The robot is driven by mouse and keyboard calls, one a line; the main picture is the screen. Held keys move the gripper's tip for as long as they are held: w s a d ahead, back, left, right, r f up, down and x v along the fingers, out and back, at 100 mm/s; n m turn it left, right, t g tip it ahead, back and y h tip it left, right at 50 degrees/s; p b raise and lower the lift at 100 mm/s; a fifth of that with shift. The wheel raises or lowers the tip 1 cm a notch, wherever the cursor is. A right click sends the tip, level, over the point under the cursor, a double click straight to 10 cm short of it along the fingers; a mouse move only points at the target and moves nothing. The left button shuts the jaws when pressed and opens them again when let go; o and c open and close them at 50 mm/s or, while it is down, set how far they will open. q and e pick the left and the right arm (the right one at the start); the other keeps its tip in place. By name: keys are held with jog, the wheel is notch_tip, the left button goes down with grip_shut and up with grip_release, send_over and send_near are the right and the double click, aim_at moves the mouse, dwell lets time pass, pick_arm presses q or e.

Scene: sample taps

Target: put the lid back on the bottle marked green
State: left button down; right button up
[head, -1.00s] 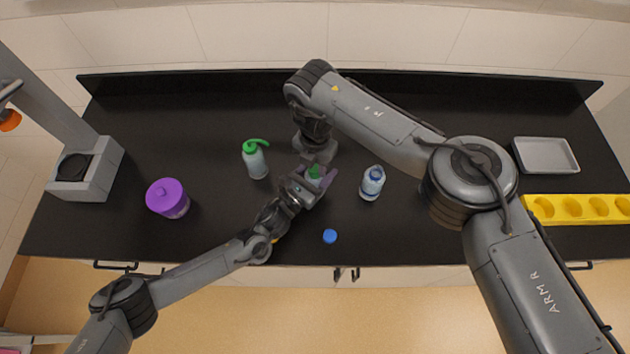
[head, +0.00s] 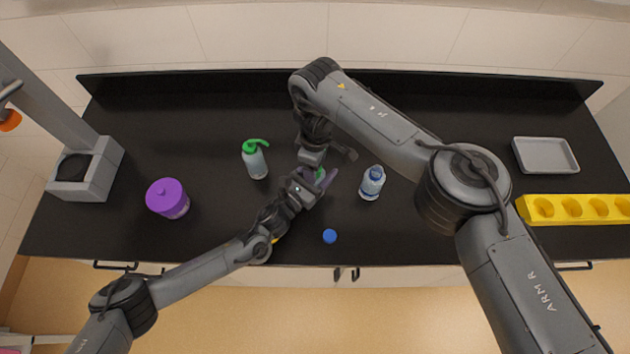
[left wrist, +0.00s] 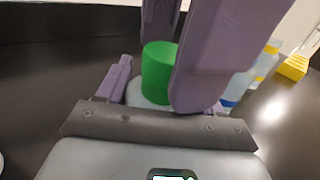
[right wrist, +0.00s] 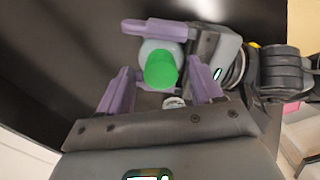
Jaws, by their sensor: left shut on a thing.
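A pale bottle with a green cap-like top (head: 320,175) stands near the middle of the bench. My left gripper (head: 322,184) is shut around its body. In the left wrist view the green top (left wrist: 159,70) shows above the pale body. In the right wrist view the green top (right wrist: 160,70) sits over the bottle; I cannot tell how firmly it is seated. My right gripper (right wrist: 161,76) is above it, open, with a finger on each side and gaps to the green top. In the head view my right gripper partly hides the bottle.
A blue-marked bottle (head: 372,183) stands just right, and a blue lid (head: 330,236) lies in front. A green pump bottle (head: 255,160) and a purple jar (head: 168,199) are left. A grey tray (head: 545,155) and a yellow rack (head: 575,209) are right.

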dwell(0.3)
notch_tip(320, 180, up, 12)
dwell(0.6)
pick_arm(q)
jog(key=shift+c, duration=0.4)
grip_release()
jog(key=v, duration=1.1)
jog(key=shift+w, duration=0.1)
pick_arm(e)
jog(key=shift+a+r, duration=0.1)
